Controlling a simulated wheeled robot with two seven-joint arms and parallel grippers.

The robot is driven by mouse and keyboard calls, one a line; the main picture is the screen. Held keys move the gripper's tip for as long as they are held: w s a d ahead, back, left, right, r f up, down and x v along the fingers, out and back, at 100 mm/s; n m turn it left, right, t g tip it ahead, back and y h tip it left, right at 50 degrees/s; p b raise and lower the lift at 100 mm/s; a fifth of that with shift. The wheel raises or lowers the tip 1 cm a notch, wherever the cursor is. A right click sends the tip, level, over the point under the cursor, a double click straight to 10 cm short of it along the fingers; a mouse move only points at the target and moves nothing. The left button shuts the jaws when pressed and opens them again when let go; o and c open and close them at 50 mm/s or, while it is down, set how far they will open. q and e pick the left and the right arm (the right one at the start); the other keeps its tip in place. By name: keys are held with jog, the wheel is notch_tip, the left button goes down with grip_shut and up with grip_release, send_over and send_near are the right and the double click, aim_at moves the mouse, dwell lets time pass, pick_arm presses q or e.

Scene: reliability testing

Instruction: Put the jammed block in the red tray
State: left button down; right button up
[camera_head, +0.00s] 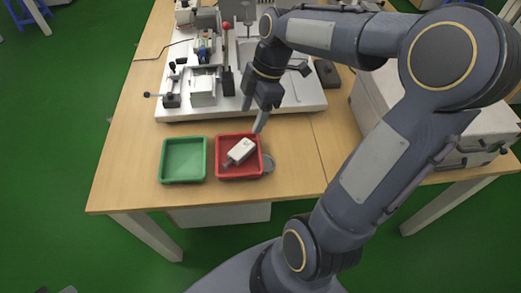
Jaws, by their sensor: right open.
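The red tray (222,173) sits near the front of the wooden table, just right of the green tray (163,161). A small white block (241,151) with a dark end lies tilted inside the red tray. My right gripper (253,117) is above the table just behind the red tray's right side. Its fingers are spread and nothing is between them. The block lies apart from the fingers. My left gripper is not in view.
A white test bench (296,95) with a red-knobbed lever (227,60) and clamps stands behind the trays. A round grey disc (268,163) lies by the red tray's right edge. White drawer units (385,110) stand at right. The green tray is empty.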

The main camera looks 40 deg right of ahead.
jog(key=s+a+m+t, duration=0.2)
jog(key=s+a+m, duration=0.2)
jog(key=s+m, duration=0.3)
jog(key=s+a+m+t, duration=0.3)
jog(key=s+m, duration=0.4)
jog(key=m, duration=0.2)
jog(key=shift+a+m, duration=0.4)
notch_tip(320, 180, up, 4)
jog(key=p, duration=0.3)
jog(key=shift+f+p, duration=0.2)
jog(key=shift+p, duration=0.15)
